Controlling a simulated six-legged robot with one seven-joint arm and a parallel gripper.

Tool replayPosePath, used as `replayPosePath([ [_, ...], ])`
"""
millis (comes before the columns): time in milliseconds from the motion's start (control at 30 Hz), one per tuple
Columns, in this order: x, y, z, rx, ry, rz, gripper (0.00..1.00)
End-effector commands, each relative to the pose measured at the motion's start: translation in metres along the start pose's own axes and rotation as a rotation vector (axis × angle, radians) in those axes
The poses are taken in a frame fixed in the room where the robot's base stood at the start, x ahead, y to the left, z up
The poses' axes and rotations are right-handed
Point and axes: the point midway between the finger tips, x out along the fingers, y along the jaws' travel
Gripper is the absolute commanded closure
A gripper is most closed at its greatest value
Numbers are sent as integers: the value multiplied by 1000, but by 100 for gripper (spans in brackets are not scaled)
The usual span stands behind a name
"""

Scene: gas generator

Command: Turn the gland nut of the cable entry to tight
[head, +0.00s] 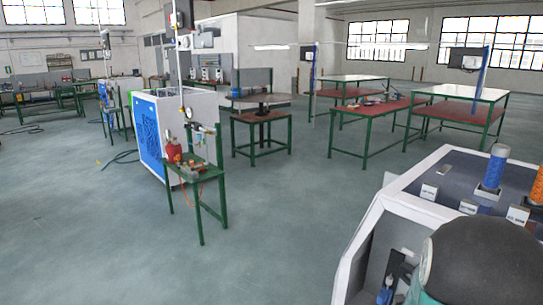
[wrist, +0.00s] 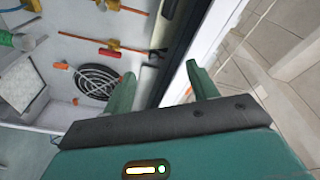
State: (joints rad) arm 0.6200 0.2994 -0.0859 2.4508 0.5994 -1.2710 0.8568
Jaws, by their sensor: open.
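My gripper (wrist: 160,85) shows in the wrist view with two green fingers spread apart and nothing between them. It is over the edge of an open white cabinet, close to a dark door-frame strip (wrist: 180,50). I cannot identify the gland nut of the cable entry for certain. A green ribbed fitting (wrist: 22,40) with a grey end is at the far left of the wrist view, inside the cabinet, apart from my fingers. In the head view a white-framed machine (head: 420,205) stands at the right, partly hidden by my arm; its cable entry cannot be made out.
Inside the cabinet are a round black grille (wrist: 97,82) and an orange-handled rod (wrist: 105,44). On the machine stand a blue cylinder (head: 492,172) and an orange cylinder (head: 538,187). A green table (head: 200,172) and a blue-and-white unit (head: 148,135) stand further off. The middle floor is clear.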

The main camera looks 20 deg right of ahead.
Motion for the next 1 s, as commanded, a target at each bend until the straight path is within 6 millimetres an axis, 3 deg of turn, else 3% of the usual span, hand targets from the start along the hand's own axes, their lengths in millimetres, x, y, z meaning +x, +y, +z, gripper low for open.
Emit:
replayPosePath([
  [167,-17,-35,36,-39,-187,6,42],
  [267,-37,-60,62,-88,-330,0,42],
  [400,-89,-104,100,-213,-591,-40,42],
  [600,-187,-148,127,-479,-953,-154,42],
  [767,-270,-163,119,-741,-1193,-280,42],
  [900,-333,-160,91,-1000,-1361,-402,42],
  [1000,-369,-150,63,-1187,-1451,-481,42],
])
